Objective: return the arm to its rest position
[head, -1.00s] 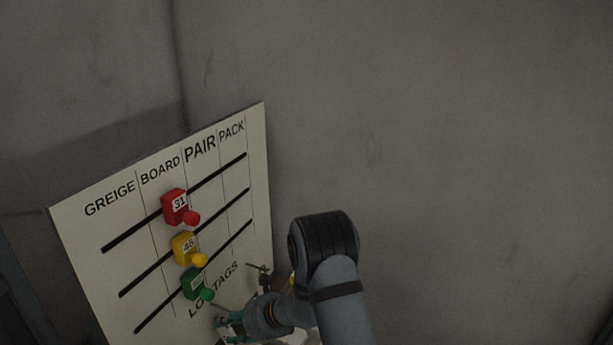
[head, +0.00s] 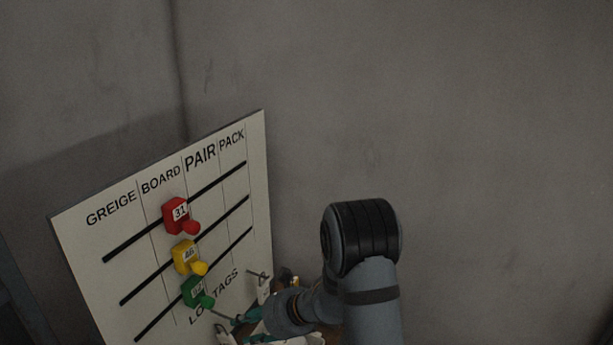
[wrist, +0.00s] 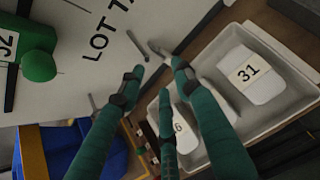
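The white board (head: 80,240) with columns GREIGE, BOARD, PAIR and PACK stands left of centre in the head view. A red slider 31 (head: 175,214), a yellow slider 46 (head: 184,256) and a green slider (head: 192,291) sit on its three black rails. The green slider's knob also shows in the wrist view (wrist: 38,65). My gripper (head: 240,318) is low by the board's lower right, partly cut off by the frame. In the wrist view its green fingers (wrist: 156,78) are spread with nothing between them, by pegs below the LOT TAGS lettering.
In the wrist view a pale tray (wrist: 285,45) holds white tagged pieces, one marked 31 (wrist: 247,74) and one ending in 6 (wrist: 168,130). A blue bin (wrist: 60,145) with a yellow edge is at lower left. The grey wall at right is bare.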

